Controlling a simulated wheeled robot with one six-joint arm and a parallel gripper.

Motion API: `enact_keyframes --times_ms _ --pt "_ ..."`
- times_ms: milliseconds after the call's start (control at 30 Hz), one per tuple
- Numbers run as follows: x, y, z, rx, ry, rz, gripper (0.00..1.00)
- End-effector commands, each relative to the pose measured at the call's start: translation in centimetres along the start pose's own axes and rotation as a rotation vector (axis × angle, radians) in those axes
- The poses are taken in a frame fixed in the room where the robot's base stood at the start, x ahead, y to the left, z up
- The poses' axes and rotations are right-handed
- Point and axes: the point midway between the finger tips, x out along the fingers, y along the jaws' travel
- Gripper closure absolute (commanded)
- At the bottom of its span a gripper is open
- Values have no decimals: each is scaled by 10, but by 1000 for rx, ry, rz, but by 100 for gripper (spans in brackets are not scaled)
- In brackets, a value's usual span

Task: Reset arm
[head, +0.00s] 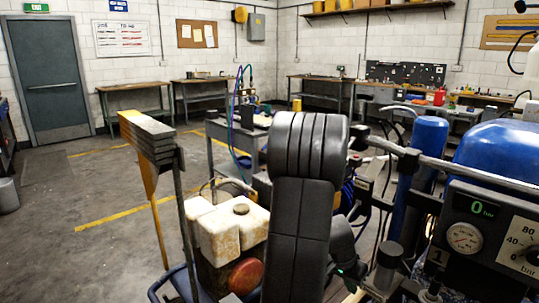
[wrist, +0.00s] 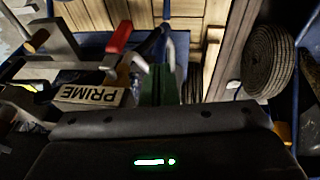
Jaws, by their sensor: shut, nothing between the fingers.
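My arm (head: 300,190) stands folded as a dark grey column in the middle of the head view; the gripper end cannot be made out there. In the wrist view my gripper (wrist: 160,120) shows as a dark body with a green light across the bottom. It is shut with nothing held, and its fingertips are hard to make out. Beyond it are a block marked PRIME (wrist: 88,95), a red-handled lever (wrist: 119,37) and a green part (wrist: 160,85). No contact with them shows.
The line striper's gauge panel (head: 490,235) and blue tank (head: 495,160) stand close at right. A stained white container (head: 232,228) and a yellow-and-grey bracket (head: 147,137) are close at left. Open floor (head: 100,190) lies at far left.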

Motion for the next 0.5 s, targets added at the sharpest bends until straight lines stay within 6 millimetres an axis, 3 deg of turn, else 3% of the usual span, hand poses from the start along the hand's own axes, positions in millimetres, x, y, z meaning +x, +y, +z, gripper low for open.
enact_keyframes --times_ms 500 --pt "-15 9 -3 49 0 -162 100"
